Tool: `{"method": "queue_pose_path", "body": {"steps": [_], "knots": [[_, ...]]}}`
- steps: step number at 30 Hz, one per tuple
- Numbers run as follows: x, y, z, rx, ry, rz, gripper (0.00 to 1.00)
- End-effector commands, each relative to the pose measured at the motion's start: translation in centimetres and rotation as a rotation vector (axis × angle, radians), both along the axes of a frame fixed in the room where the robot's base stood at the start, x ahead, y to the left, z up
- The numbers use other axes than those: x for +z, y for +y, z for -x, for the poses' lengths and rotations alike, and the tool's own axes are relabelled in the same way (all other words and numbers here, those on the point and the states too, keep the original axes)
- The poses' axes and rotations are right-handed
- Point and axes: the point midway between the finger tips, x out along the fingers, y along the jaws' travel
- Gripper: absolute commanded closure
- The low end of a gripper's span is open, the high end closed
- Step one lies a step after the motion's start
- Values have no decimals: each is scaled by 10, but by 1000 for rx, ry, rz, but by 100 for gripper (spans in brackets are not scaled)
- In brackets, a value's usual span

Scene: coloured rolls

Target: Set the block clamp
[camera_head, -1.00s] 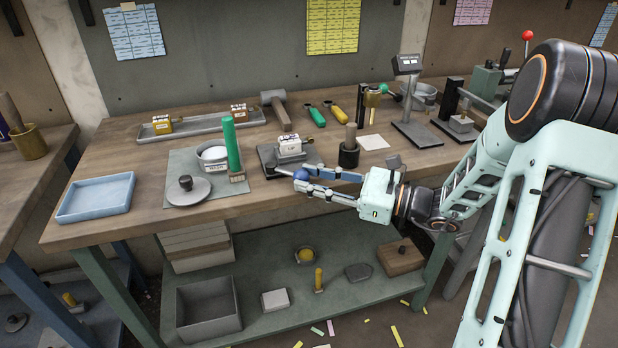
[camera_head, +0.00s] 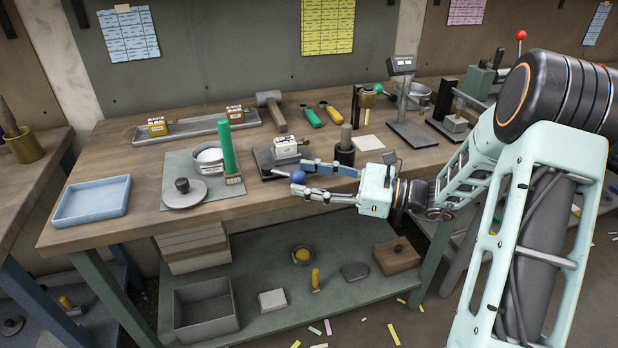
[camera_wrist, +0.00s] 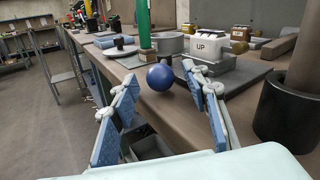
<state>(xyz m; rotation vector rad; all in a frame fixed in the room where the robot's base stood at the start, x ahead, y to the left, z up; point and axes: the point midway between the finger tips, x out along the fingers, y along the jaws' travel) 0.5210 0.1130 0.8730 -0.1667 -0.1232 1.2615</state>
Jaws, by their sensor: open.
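The block clamp (camera_head: 264,160) is a dark base plate near the bench's front edge, with a white block marked UP (camera_head: 286,147) on it. The clamp's lever ends in a blue ball knob (camera_head: 297,176) that sticks out toward the bench edge. In the wrist view the knob (camera_wrist: 160,77) shows between and just ahead of the fingertips, with the UP block (camera_wrist: 208,46) behind it to the right. My gripper (camera_head: 298,177) is open with its blue-padded fingers spread on either side of the knob. I cannot tell whether either finger touches it.
A dark cup with a wooden handle (camera_head: 344,152) stands close right of the clamp. A blue tray (camera_head: 92,200) sits at the far left. The space in front of the bench edge is free.

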Motion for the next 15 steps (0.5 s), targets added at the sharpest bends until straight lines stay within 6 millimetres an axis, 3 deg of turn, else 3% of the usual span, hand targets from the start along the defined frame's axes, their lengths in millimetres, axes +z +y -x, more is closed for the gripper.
{"method": "queue_pose_path", "body": {"steps": [5, 15], "knots": [[0, -14, 3, -4, 0, 0, 58], [0, -80, 24, -4, 0, -1, 58]]}}
